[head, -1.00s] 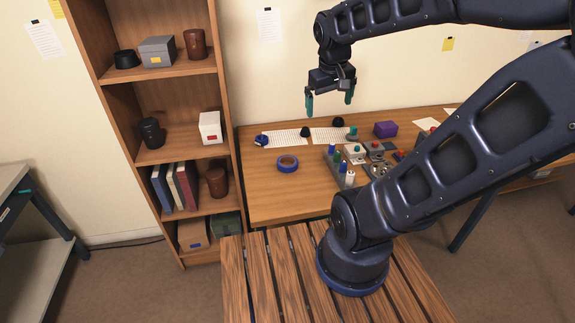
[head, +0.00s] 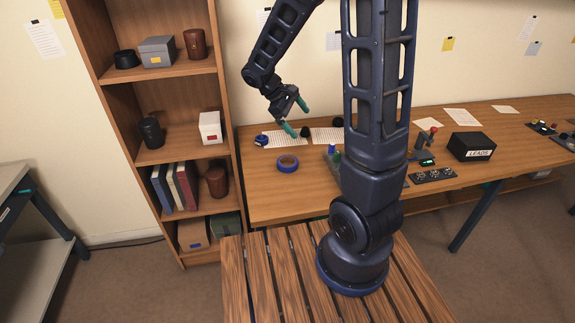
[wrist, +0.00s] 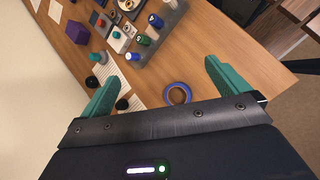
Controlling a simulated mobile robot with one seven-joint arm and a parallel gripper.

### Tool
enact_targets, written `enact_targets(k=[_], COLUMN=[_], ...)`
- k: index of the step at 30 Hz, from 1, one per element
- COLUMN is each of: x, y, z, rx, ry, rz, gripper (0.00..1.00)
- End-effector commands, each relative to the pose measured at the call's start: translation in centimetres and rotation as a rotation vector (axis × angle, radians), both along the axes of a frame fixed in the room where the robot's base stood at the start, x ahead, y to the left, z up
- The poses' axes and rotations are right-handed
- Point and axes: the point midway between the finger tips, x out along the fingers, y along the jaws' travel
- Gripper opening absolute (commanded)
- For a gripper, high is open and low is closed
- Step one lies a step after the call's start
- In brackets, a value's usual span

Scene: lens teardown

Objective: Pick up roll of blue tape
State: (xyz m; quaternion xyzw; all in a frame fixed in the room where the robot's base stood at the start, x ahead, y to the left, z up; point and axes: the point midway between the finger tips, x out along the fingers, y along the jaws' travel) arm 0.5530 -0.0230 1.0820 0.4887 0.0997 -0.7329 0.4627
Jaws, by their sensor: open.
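The roll of blue tape (head: 287,164) lies flat on the wooden workbench (head: 262,202), near its left end. My gripper (head: 297,118) has teal fingers, spread apart and empty. It is above the bench, over the paper sheets behind the tape, and tilted. In the wrist view my gripper (wrist: 162,85) also shows open, with the tape nearer the right finger.
A small blue object (head: 262,140) sits at the bench's left back. A grey holder with bottles (wrist: 155,40) stands right of the tape, partly hidden by my arm in the head view. A wooden shelf (head: 187,150) stands left of the bench. Bare bench surrounds the tape's front.

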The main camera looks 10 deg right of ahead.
Motion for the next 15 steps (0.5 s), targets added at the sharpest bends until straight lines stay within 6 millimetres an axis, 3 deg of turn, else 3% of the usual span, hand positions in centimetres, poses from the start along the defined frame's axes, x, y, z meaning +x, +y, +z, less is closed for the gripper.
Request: enact_targets(k=[15], x=[5.1], y=[5.9], z=[-10.0], rx=[-0.282], ry=[0.241], rz=[0.345], gripper=[1.0])
